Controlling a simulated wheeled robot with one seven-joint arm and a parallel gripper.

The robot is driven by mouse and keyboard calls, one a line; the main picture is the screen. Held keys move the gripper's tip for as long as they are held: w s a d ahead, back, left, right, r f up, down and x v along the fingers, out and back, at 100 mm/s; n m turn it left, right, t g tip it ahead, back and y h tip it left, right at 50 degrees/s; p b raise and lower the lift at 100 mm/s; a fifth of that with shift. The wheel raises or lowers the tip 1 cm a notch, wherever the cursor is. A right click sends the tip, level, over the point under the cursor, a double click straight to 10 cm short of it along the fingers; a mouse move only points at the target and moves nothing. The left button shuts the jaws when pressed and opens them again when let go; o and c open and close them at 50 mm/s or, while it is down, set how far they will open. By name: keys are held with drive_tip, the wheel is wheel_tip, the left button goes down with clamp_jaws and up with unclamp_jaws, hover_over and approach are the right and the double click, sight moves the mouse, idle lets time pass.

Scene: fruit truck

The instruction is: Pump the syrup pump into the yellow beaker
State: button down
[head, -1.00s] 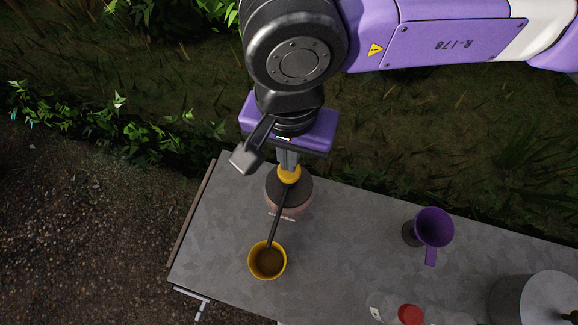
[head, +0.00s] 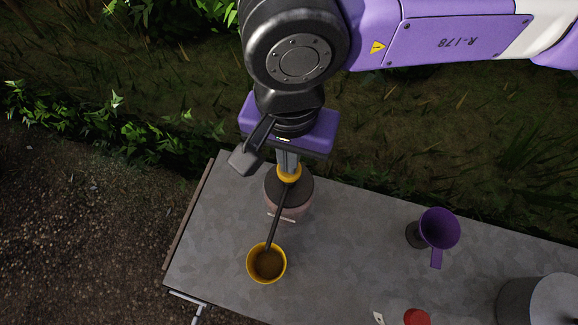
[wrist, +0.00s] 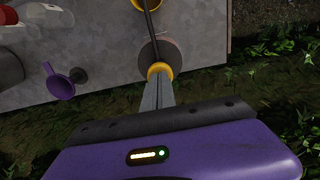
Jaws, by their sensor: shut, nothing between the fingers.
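The syrup pump (head: 290,195) is a round jar with a dark lid, a yellow pump head and a long dark spout, standing on the grey counter. The yellow beaker (head: 250,272) stands in front of it, with the spout's tip over its opening and brown liquid visible inside. My gripper (head: 288,168) is shut and points down at the yellow pump head, with its fingertips on or just above it. In the wrist view the shut fingers (wrist: 158,78) meet the yellow head (wrist: 159,69), and the spout runs up to the yellow beaker (wrist: 146,4), cut by the frame edge.
A red-capped bottle (head: 417,317) is at the front edge, and a grey pot (head: 545,300) is at the right. The counter between pump and purple cup is clear.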

drive_tip(key=shift+f+b, duration=1.1)
drive_tip(key=shift+b, duration=0.2)
drive_tip(key=shift+f+b, duration=0.15)
drive_tip(key=shift+b, duration=0.45)
drive_tip(key=shift+r+p, duration=0.5)
drive_tip(key=shift+r, duration=1.65)
drive_tip(key=shift+f+b, duration=2)
drive_tip(key=shift+b, duration=0.4)
drive_tip(key=shift+f+b, duration=0.1)
drive_tip(key=shift+b, duration=0.45)
drive_tip(key=shift+r+p, duration=0.7)
drive_tip(key=shift+r, duration=1.4)
